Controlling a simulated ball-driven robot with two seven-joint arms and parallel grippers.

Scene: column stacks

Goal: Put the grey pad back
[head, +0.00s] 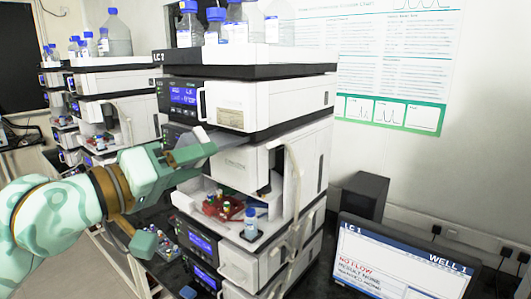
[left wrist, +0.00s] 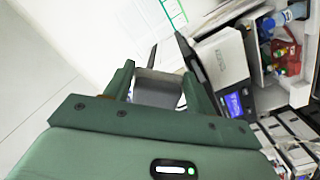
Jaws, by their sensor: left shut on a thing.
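My left gripper (head: 205,145) comes in from the left, in front of the LC 2 stack (head: 288,105), level with the gap below its upper display module. In the left wrist view the left gripper (left wrist: 160,85) is shut on a grey block between its green fingers, which appears to be the grey pad (left wrist: 158,76). In the head view the fingers largely hide the pad, and its outline is hard to make out. I cannot tell whether it touches the stack.
An open bay below holds a red vial rack (head: 222,207) and a blue-capped vial (head: 250,224). Blue-capped bottles (head: 236,22) stand on top of the stack. A monitor (head: 400,260) and black box (head: 365,195) stand to the right. Another stack (head: 115,85) stands behind, left.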

